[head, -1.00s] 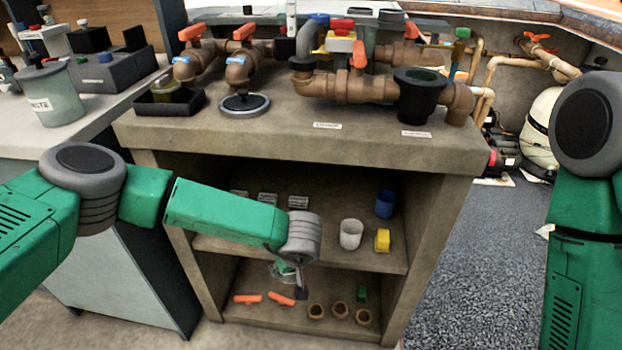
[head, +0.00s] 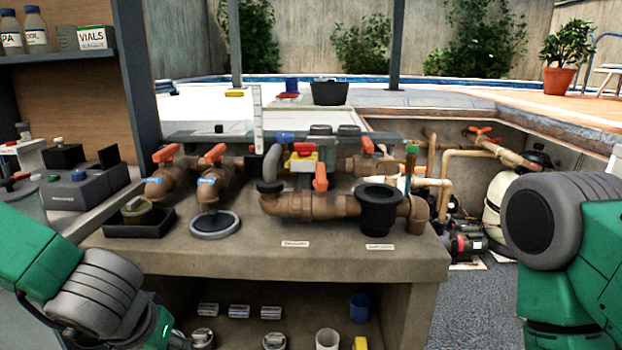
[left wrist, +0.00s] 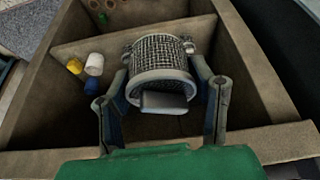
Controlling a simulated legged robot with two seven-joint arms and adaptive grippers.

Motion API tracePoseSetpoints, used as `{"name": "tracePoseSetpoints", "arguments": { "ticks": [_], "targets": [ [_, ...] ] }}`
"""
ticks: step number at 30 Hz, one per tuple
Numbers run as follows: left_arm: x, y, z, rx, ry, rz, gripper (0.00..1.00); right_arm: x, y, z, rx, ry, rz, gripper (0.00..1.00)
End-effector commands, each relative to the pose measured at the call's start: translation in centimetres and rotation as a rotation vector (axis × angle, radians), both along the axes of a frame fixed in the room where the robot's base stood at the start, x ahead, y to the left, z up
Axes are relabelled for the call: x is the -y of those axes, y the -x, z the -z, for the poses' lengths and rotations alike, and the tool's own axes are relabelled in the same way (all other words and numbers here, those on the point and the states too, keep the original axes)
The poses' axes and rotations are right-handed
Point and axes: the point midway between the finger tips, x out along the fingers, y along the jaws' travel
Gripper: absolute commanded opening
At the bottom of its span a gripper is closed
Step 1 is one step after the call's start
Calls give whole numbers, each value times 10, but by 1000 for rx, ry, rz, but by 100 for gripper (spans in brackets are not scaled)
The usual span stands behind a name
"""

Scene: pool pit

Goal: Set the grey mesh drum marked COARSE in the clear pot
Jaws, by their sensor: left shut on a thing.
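My left gripper (left wrist: 161,78) is shut on a grey mesh drum (left wrist: 158,52) in the left wrist view, one finger on each side of it. The drum has a smooth grey rim and end toward the camera. I can read no COARSE mark on it. I cannot make out a clear pot for certain; an open black pot (head: 379,209) joins the brown pipework at the right of the bench. My right gripper is out of view.
The bench (head: 330,262) carries pipes with red-handled valves, a round grey-rimmed lid (head: 213,224) and a black tray (head: 138,222). On the shelf below stand a white cup (head: 327,340), a blue cup (head: 360,308) and several grey pieces. The bench's front strip is mostly clear.

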Motion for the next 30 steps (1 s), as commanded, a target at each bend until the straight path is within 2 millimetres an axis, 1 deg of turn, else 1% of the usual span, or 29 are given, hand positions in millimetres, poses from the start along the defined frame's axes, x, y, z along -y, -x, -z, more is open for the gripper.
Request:
{"name": "tracePoseSetpoints", "arguments": {
  "ticks": [2, 9, 13, 16, 30],
  "targets": [
    [-1, 7, 1, 2, -4, 8, 21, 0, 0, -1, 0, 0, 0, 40],
    [-1, 34, 36, 8, -14, 12, 21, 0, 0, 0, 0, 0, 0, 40],
    [-2, 46, 48, 1, -6, 10, 21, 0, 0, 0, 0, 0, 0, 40],
    [-2, 49, 51, -1, -5, 9, 21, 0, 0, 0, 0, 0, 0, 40],
    [-2, 49, 51, -3, -1, 3, 21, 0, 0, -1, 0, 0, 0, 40]
  ]
}}
